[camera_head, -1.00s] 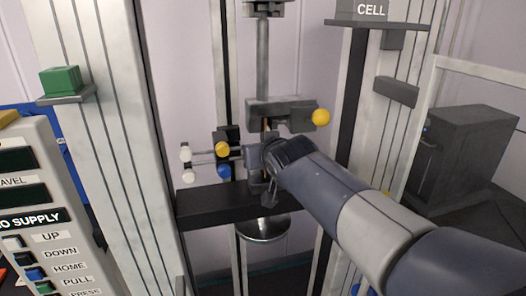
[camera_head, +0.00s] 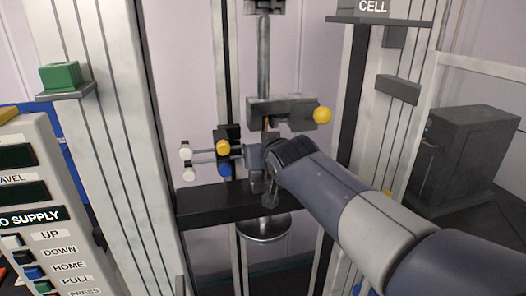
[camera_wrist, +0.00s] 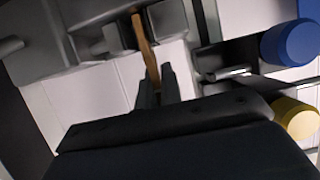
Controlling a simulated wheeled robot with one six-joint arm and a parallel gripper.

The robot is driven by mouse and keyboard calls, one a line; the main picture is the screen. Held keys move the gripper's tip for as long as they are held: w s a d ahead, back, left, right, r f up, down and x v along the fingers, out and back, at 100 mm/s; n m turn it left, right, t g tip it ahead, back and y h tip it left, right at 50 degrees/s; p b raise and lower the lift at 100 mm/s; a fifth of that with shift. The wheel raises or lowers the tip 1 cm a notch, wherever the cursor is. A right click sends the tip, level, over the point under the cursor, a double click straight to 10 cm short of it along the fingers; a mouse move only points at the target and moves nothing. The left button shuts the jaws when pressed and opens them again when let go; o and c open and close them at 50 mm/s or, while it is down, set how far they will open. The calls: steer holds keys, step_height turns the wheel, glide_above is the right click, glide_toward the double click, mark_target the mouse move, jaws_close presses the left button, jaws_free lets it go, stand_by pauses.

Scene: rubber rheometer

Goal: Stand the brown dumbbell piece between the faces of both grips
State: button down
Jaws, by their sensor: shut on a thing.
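The brown dumbbell piece (camera_wrist: 147,50) is held in my gripper (camera_wrist: 153,88), whose fingers are shut on its near end. In the wrist view its far end reaches up between grey grip blocks (camera_wrist: 165,18); I cannot tell whether it touches them. In the head view my gripper (camera_head: 262,160) is just below the upper grip (camera_head: 275,110), a grey block with a yellow knob (camera_head: 323,115) on its right. Only a thin brown sliver of the piece (camera_head: 264,125) shows there. My wrist hides much of the lower grip area.
A black crossbar (camera_head: 210,203) runs below my gripper, with a round metal disc (camera_head: 264,229) under it. Left of my gripper are rods with white, yellow and blue knobs (camera_head: 223,147). Pale columns (camera_head: 110,120) flank the space. A button panel (camera_head: 30,220) stands at left.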

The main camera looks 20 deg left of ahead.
steer(key=c, duration=1.5)
jaws_free()
steer(key=b+v, duration=0.2)
steer(key=v, duration=0.9)
steer(key=shift+f+b, duration=0.1)
steer(key=shift+b, duration=0.3)
steer(key=shift+w+a, duration=0.1)
steer(key=p+x, duration=0.3)
steer(key=x, duration=0.7)
steer(key=shift+w+a+f, duration=0.1)
steer(key=shift+w+a, duration=0.1)
steer(key=shift+w, duration=0.15)
steer(key=shift+r, duration=0.25)
steer(key=shift+s+d, duration=0.1)
steer(key=shift+f, duration=0.1)
